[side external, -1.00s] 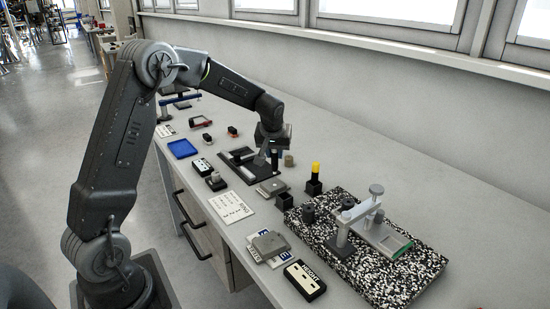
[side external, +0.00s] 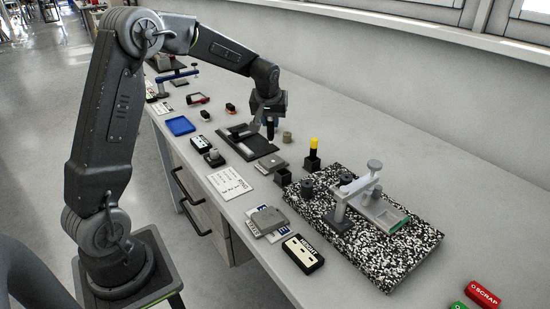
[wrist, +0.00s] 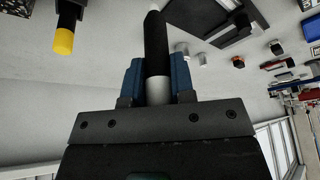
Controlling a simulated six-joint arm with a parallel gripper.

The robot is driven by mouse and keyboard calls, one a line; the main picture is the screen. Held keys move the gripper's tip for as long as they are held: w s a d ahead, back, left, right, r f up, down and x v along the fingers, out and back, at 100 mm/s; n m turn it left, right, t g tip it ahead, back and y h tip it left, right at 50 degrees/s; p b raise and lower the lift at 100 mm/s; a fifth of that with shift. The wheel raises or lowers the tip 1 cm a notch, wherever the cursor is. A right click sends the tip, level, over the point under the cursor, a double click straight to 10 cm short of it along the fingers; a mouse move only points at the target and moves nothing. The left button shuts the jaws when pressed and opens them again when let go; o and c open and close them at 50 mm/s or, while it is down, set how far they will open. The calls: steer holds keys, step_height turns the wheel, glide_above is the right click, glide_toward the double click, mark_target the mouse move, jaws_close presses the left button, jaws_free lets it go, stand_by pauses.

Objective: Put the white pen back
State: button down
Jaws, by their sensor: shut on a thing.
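My gripper (wrist: 157,75) is shut on a pen (wrist: 156,45), which has a black middle, a white part between the fingers and a pale tip. In the side view the pen (side external: 270,130) hangs below my gripper (side external: 269,115), over or beside the black tray (side external: 262,146). A black square holder (side external: 282,178) stands nearer the camera, with no pen showing in it. A second black holder (side external: 312,164) carries an upright yellow-topped pen (side external: 313,147), also seen in the wrist view (wrist: 64,40).
A grey cylinder (side external: 287,138) stands close to the gripper. A speckled slab (side external: 390,262) with a clamp fixture (side external: 368,190) fills the right front. A blue tray (side external: 180,125), printed cards and labelled blocks lie along the left side.

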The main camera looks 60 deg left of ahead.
steer(key=s+r, duration=0.2)
steer(key=s, duration=0.6)
steer(key=shift+w+d+f, duration=1.15)
steer(key=shift+d+f, duration=0.15)
steer(key=shift+f, duration=0.5)
steer(key=shift+w+d+f, duration=1.15)
steer(key=shift+d+f, duration=0.1)
steer(key=shift+f, duration=0.55)
steer(key=shift+w+d+f, duration=1.15)
steer(key=shift+d+f, duration=0.15)
steer(key=shift+f, duration=0.5)
steer(key=c, duration=1)
jaws_free()
steer(key=shift+f, duration=0.15)
steer(key=shift+o, duration=0.2)
